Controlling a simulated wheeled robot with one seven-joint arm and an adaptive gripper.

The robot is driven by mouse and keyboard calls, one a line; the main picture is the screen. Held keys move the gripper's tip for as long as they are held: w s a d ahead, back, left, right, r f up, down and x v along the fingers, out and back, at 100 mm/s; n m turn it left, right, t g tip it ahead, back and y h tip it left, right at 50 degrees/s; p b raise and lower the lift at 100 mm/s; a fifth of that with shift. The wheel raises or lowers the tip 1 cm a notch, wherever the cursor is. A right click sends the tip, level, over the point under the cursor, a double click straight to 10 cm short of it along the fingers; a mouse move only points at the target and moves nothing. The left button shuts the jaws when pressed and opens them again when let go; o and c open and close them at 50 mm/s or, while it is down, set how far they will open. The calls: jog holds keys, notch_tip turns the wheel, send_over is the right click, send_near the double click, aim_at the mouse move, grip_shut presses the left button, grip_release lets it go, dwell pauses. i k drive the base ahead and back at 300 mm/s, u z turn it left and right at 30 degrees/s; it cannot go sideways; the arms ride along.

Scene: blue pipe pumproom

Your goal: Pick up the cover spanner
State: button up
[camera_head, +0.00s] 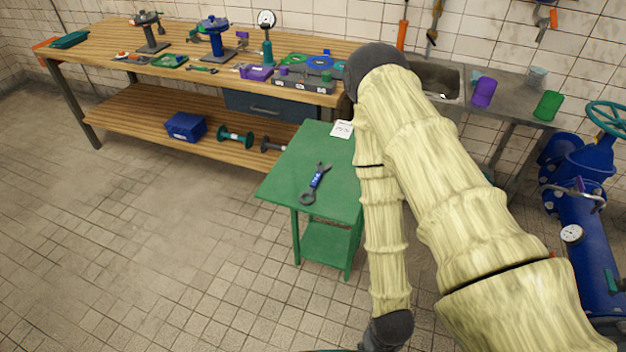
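A dark spanner (316,183) with a blue middle section lies flat on the small green table (285,176). One end points up and right toward the back of the table. The ring-like end points toward the front edge. Nothing holds it. My arm reaches up and bends back down to the right of the table, partly covering its right side. My gripper is not in view, as the arm's end runs off the bottom edge.
A white card (341,129) lies at the green table's back. A long wooden workbench (110,50) with tools and valves stands behind. A sink counter (508,98) and blue pipework (585,225) are at right. The tiled floor at left is clear.

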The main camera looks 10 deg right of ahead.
aim_at(313, 185)
jog(key=u, duration=3.15)
jog(key=k, duration=0.8)
jog(key=z, duration=2.55)
